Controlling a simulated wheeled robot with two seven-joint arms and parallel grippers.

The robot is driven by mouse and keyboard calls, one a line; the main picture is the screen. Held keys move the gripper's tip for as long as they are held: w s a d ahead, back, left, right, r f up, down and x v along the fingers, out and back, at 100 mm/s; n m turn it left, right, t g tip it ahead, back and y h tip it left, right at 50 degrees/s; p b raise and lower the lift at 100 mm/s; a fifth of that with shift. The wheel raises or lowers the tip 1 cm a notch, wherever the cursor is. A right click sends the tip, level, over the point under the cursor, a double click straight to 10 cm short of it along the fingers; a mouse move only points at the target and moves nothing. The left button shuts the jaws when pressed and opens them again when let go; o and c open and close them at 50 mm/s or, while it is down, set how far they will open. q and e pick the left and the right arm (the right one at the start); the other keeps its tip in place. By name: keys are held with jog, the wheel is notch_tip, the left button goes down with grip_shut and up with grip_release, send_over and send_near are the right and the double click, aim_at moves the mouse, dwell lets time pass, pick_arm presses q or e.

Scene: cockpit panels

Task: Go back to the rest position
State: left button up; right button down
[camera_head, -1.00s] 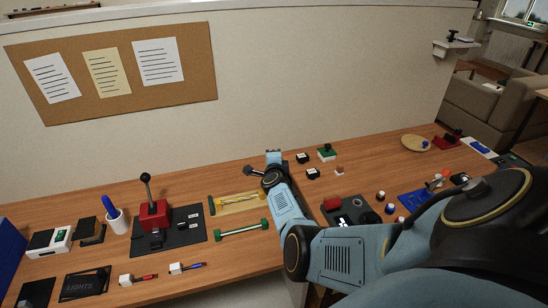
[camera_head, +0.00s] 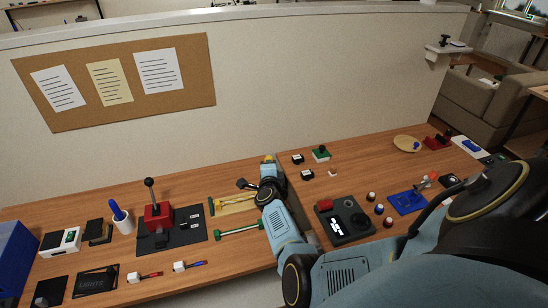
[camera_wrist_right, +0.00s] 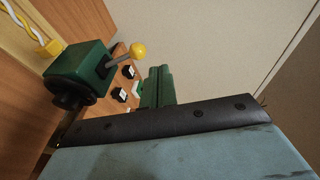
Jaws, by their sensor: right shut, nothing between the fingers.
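My right arm (camera_head: 282,232) comes in from the right in the head view and reaches over the middle of the desk. Its wrist is beside the right end of a yellow tray (camera_head: 222,208). In the right wrist view my right gripper (camera_wrist_right: 158,70) is shut and empty, with its two green fingers side by side. A green box (camera_wrist_right: 80,68) with a yellow-knobbed lever (camera_wrist_right: 138,50) stands to the left of the fingers, apart from them. In the head view the arm hides much of this spot. My left gripper is out of view.
A red lever unit (camera_head: 157,214) and a green-ended bar (camera_head: 240,230) are left of my arm. A dark control box (camera_head: 345,222), several small knobs and a blue pad (camera_head: 408,200) are to the right. A wall with a corkboard (camera_head: 120,82) stands behind.

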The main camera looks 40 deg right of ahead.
jog(key=shift+s+a+r, duration=0.25)
jog(key=shift+s+a, duration=0.05)
jog(key=shift+s, duration=0.15)
dwell(0.3)
